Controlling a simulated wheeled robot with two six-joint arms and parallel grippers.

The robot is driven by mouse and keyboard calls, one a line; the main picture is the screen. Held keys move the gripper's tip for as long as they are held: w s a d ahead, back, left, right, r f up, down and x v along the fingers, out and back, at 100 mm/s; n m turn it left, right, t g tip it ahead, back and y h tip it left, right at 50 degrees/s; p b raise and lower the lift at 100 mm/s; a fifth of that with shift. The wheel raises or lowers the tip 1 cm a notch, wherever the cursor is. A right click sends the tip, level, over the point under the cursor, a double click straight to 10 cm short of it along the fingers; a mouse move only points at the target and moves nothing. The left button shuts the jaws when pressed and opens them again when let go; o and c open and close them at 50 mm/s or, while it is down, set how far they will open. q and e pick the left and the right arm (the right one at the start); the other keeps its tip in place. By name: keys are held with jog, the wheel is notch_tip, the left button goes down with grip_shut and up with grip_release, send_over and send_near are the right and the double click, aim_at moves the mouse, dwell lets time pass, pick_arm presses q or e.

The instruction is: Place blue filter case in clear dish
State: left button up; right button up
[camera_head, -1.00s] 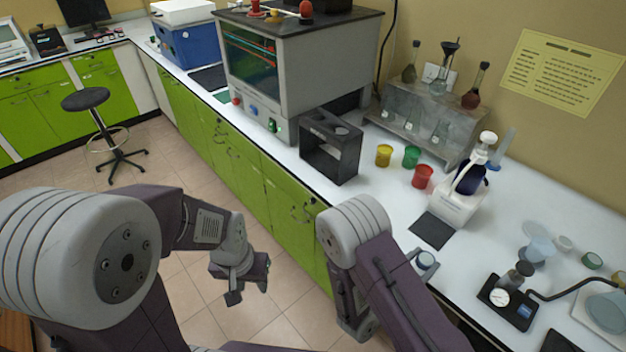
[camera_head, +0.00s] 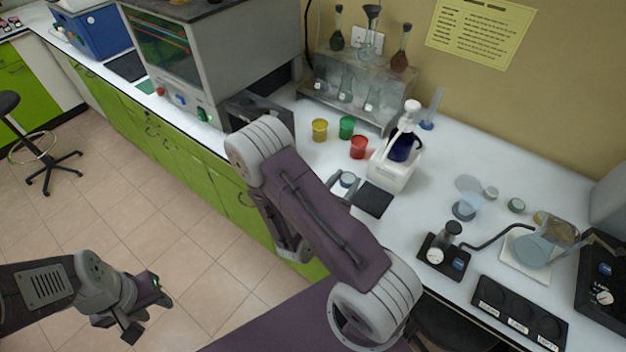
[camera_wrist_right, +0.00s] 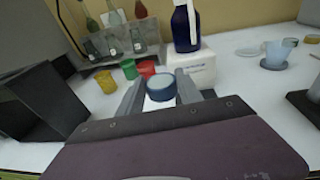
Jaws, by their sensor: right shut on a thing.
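The blue filter case (camera_head: 347,180) is a small round blue case with a pale top. My right gripper (camera_head: 342,188) is shut on it and holds it near the counter's front edge. In the right wrist view, the case (camera_wrist_right: 161,88) sits between the two grey fingers (camera_wrist_right: 158,92). A flat, clear round piece (camera_head: 467,184), which looks like the clear dish, lies further right on the counter, apart from the case. A translucent bluish cup (camera_head: 463,210) stands in front of it. My left gripper (camera_head: 149,318) is open and empty above the floor at lower left.
A black mat (camera_head: 372,199) and a white dispenser box (camera_head: 394,168) with a blue bottle are beside the case. Red (camera_head: 358,147), green and yellow cups stand behind. A black pump stand (camera_head: 443,256) with a curved tube is at right. White counter lies clear between mat and dish.

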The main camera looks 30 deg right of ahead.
jog(key=w+a+f+b, duration=0.1)
jog(key=w+f+b, duration=0.1)
jog(key=w+b, duration=0.1)
jog(key=w+a+f+b, duration=0.1)
jog(key=w+f+b, duration=0.1)
jog(key=w+b, duration=0.1)
jog(key=w+a+f+b, duration=0.1)
jog(key=w+f+b, duration=0.1)
jog(key=w+b, duration=0.1)
jog(key=shift+w+a+f+b, duration=0.3)
jog(key=shift+w+a+f, duration=0.05)
jog(key=shift+w, duration=0.25)
notch_tip(320, 180, down, 4)
jog(key=shift+r, duration=0.15)
jog(key=shift+f, duration=0.2)
jog(key=shift+b, duration=0.35)
